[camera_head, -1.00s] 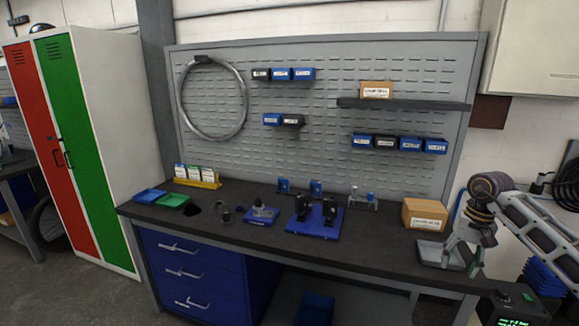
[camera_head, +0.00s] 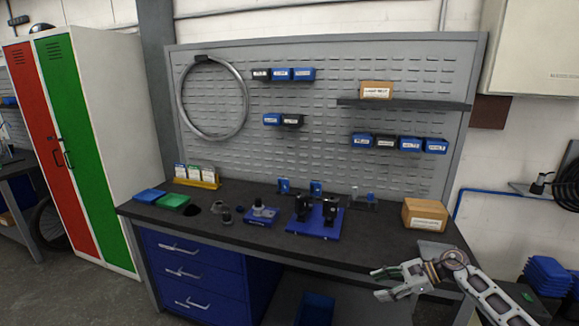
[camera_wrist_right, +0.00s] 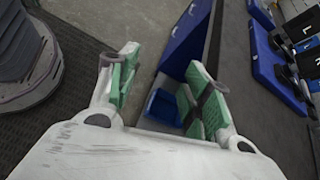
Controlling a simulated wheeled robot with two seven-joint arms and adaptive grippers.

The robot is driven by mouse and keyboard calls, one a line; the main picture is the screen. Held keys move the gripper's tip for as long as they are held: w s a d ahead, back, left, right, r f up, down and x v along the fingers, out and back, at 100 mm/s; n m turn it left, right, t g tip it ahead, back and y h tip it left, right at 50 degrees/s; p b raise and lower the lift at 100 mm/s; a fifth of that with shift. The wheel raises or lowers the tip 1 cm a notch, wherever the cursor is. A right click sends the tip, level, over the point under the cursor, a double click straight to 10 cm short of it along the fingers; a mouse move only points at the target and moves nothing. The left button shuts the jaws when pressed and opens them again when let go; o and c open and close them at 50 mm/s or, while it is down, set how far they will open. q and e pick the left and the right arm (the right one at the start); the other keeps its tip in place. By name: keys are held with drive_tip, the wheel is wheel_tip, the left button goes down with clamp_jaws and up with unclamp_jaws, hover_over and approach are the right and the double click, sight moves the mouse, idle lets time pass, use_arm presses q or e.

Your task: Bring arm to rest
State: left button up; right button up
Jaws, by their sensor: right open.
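My right gripper (camera_head: 388,284) is in front of the right end of the workbench in the head view, its fingers pointing left. It is open, with nothing between its fingers. In the right wrist view its green-padded fingers (camera_wrist_right: 160,92) are spread apart, with the floor and a blue bin (camera_wrist_right: 163,107) showing beyond them. My right arm comes in from the lower right. My left gripper is not in view.
The dark workbench (camera_head: 345,253) holds a blue fixture (camera_head: 316,222), a cardboard box (camera_head: 424,214), and blue (camera_head: 149,195) and green (camera_head: 173,201) trays. Blue drawers (camera_head: 190,270) are below. Stacked blue crates (camera_head: 547,275) stand right of the bench. Floor at the front left is clear.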

wheel_tip(320, 180, down, 14)
drive_tip(key=w+m+t, duration=0.2)
drive_tip(key=m+t, duration=0.5)
drive_tip(key=m, duration=1)
drive_tip(key=s+d+f+m+t+h, duration=0.1)
drive_tip(key=s+d+f+m+h, duration=0.1)
drive_tip(key=s+f+m, duration=0.35)
drive_tip(key=s+d+f+m+h, duration=0.1)
drive_tip(key=s+f+m+h, duration=0.15)
drive_tip(key=f+m, duration=0.5)
drive_tip(key=s+d+f+m+t+h, duration=0.1)
drive_tip(key=s+d+f+m+h, duration=0.2)
drive_tip(key=f, duration=0.6)
drive_tip(key=s+f+m+g+h, duration=0.45)
drive_tip(key=s+f+m, duration=0.65)
drive_tip(key=s+f, duration=0.7)
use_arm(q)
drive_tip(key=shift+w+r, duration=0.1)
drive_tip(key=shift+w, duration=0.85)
use_arm(e)
drive_tip(key=s+a+f+m+g, duration=0.1)
drive_tip(key=s+f+m+g, duration=0.1)
drive_tip(key=s, duration=0.7)
drive_tip(key=s+a+f+m+g, duration=0.2)
drive_tip(key=s, duration=0.7)
drive_tip(key=s+a+f+m+g, duration=0.1)
drive_tip(key=s+f+m+g, duration=0.1)
drive_tip(key=s, duration=0.7)
drive_tip(key=shift+s+a+m, duration=0.35)
drive_tip(key=shift+m, duration=0.25)
